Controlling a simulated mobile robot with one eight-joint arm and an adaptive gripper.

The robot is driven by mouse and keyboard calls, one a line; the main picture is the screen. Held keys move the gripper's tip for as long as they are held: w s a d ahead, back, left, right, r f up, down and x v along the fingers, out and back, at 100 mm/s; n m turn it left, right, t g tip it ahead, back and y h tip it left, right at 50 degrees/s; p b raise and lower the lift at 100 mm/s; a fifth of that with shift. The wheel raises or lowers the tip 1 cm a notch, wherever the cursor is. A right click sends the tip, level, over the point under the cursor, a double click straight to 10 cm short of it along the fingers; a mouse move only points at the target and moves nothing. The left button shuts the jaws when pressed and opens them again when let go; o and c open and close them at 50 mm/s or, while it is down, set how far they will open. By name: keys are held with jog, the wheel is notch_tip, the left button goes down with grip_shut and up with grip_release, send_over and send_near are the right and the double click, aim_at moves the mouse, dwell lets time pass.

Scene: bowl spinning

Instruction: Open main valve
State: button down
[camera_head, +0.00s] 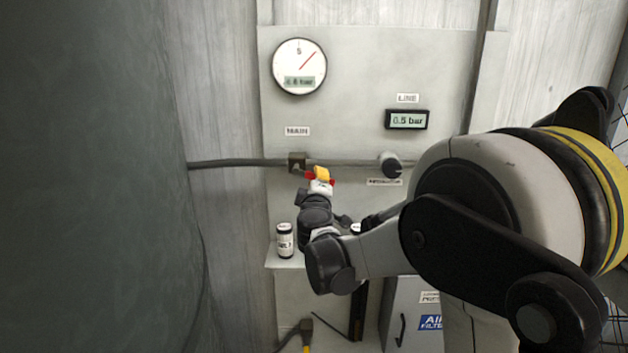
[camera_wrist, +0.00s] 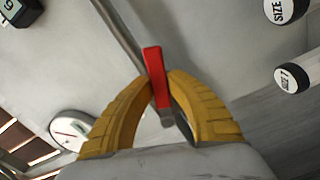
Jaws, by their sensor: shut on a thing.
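The main valve (camera_head: 297,161) is a dark block on the pipe under the MAIN label (camera_head: 297,131), on the pale panel. Its red handle (camera_wrist: 154,62) shows in the wrist view between the yellow fingers. My gripper (camera_head: 321,173) is at the valve, just right of the block in the head view. In the wrist view my gripper (camera_wrist: 160,86) is shut on the red handle, one finger on each side. Only small red bits of the handle (camera_head: 310,175) show beside the fingers in the head view. Part of the handle is hidden by the fingers.
A round gauge (camera_head: 300,66) and a LINE display (camera_head: 407,120) reading 0.5 bar are above the pipe (camera_head: 240,162). A dark regulator knob (camera_head: 390,165) is to the right. A labelled bottle (camera_head: 285,240) stands on the ledge below. A hammer (camera_head: 305,330) is lower down.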

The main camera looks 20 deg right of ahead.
jog(key=shift+d+r+n+p, duration=0.1)
jog(key=shift+r+n+p, duration=0.3)
jog(key=shift+n, duration=0.55)
jog(key=shift+d+r+n+p, duration=0.1)
jog(key=shift+r+n+p, duration=0.1)
jog(key=shift+r+n, duration=0.6)
jog(key=shift+f+n, duration=0.2)
jog(key=shift+n, duration=0.05)
jog(key=c, duration=1.3)
grip_release()
jog(key=v, duration=1.2)
